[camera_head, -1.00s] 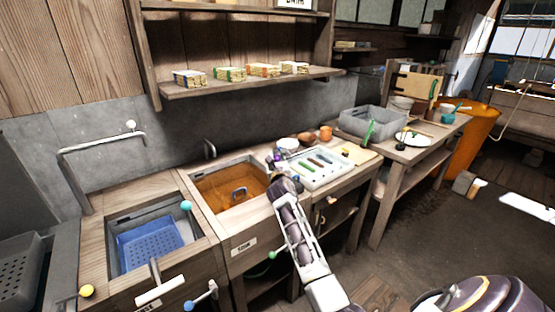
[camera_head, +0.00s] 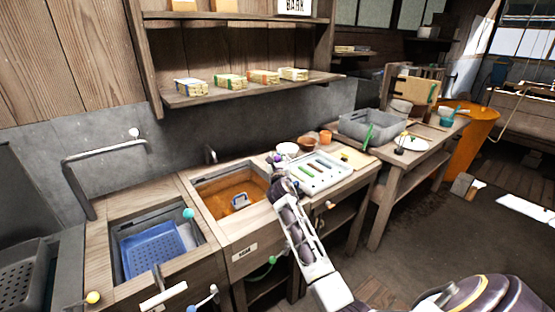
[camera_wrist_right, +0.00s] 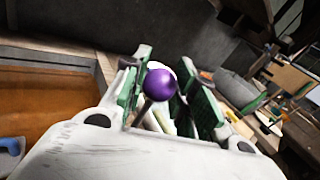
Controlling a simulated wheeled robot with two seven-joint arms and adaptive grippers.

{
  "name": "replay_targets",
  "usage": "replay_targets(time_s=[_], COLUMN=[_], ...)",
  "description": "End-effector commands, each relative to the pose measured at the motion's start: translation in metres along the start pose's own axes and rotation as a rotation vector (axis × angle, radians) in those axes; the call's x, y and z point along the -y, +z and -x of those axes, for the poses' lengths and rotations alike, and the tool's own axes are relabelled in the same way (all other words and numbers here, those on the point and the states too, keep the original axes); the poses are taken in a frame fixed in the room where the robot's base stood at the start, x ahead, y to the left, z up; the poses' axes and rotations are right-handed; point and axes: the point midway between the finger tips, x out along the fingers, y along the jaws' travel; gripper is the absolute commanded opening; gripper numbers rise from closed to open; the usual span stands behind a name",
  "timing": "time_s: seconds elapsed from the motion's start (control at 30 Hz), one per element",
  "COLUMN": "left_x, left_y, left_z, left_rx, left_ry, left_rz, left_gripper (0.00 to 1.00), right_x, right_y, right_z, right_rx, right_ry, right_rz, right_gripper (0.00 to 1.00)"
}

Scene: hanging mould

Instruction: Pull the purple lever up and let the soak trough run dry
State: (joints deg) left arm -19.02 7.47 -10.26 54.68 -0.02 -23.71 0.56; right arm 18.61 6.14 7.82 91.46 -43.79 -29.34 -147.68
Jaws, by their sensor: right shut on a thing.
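The purple lever's round knob (camera_wrist_right: 160,85) sits between the green-padded fingers of my right gripper (camera_wrist_right: 168,98) in the wrist view. The right gripper is shut on it. In the head view this gripper (camera_head: 278,166) is at the back right corner of the soak trough, and the lever is mostly hidden there. The soak trough (camera_head: 256,215) is a wooden-rimmed basin with orange-brown liquid (camera_head: 218,198) in it. A small blue-grey handled thing (camera_head: 240,201) shows in the liquid.
Left of the trough is a second basin with a blue perforated tray (camera_head: 155,249) and a bent tap (camera_head: 105,150). Yellow (camera_head: 92,297), teal (camera_head: 188,213) and green (camera_head: 272,260) knobs stand around the basins. A white tray (camera_head: 320,173) lies right of my gripper.

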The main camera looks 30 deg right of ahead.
Motion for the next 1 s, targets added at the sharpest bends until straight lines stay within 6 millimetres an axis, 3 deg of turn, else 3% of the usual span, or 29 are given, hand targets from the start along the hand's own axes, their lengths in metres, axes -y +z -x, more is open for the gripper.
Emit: replay_targets(time_s=[0.4,0.43,0.6,1.0], left_x=[0.0019,0.0019,0.0020,0.0014], left_y=[0.0051,0.0050,0.0047,0.0054], left_z=[-0.0007,-0.0007,-0.0007,-0.0009], left_rx=[-0.001,-0.001,-0.001,0.002], left_ry=[-0.002,-0.002,-0.002,-0.001], left_rz=[-0.001,-0.001,-0.001,0.000], left_gripper=[0.40,0.40,0.40,0.40], right_x=[0.0015,0.0016,0.0015,0.0009], right_y=[0.0081,0.0083,0.0066,0.0039], right_z=[-0.0005,-0.0005,-0.0004,0.0008], right_rx=[0.011,0.011,0.008,0.004], right_ry=[-0.001,-0.001,-0.001,-0.001], right_rz=[-0.002,-0.002,-0.001,0.000], right_gripper=[0.00,0.29,0.51,0.51])
